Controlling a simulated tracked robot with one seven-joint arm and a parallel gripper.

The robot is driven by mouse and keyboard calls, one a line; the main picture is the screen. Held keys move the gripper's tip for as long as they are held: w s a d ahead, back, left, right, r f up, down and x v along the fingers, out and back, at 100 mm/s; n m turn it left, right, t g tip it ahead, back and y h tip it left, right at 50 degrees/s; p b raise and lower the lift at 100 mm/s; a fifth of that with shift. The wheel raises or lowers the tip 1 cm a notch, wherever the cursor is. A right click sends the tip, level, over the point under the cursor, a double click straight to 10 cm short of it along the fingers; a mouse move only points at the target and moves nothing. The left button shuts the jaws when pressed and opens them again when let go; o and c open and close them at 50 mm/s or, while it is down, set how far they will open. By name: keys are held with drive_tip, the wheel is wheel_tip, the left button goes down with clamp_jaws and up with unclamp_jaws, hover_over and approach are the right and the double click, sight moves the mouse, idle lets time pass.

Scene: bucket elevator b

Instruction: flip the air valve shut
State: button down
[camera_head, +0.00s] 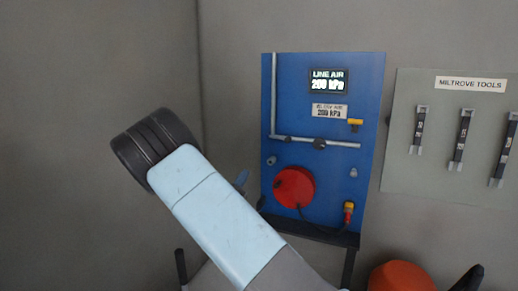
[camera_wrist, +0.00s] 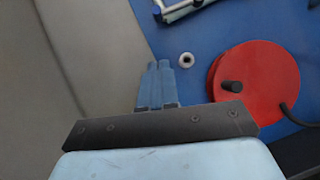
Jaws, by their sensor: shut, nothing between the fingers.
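A blue panel (camera_head: 315,75) stands on the wall and carries a grey pipe (camera_head: 274,100) that bends to the right. A dark round fitting (camera_head: 320,144) sits on the pipe's horizontal run. A yellow handle (camera_head: 355,122) sits above the pipe's right end; I cannot tell which part is the air valve. My gripper (camera_head: 242,178) is left of the panel's lower part, partly hidden by my arm. In the wrist view its blue fingers (camera_wrist: 159,66) are together and empty, left of a round metal fitting (camera_wrist: 186,60). Neither the dark fitting nor the yellow handle is clear there.
A red reel (camera_head: 294,187) is low on the panel, right of my gripper. A yellow-and-red nozzle (camera_head: 348,212) hangs at lower right. A tool board (camera_head: 440,180) is at right.

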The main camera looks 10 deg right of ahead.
sight(277, 138)
drive_tip(key=s+r+x, duration=0.1)
drive_tip(key=r+x, duration=0.1)
drive_tip(key=x, duration=1)
drive_tip(key=shift+s+d+r, duration=0.15)
drive_tip(key=shift+r, duration=0.2)
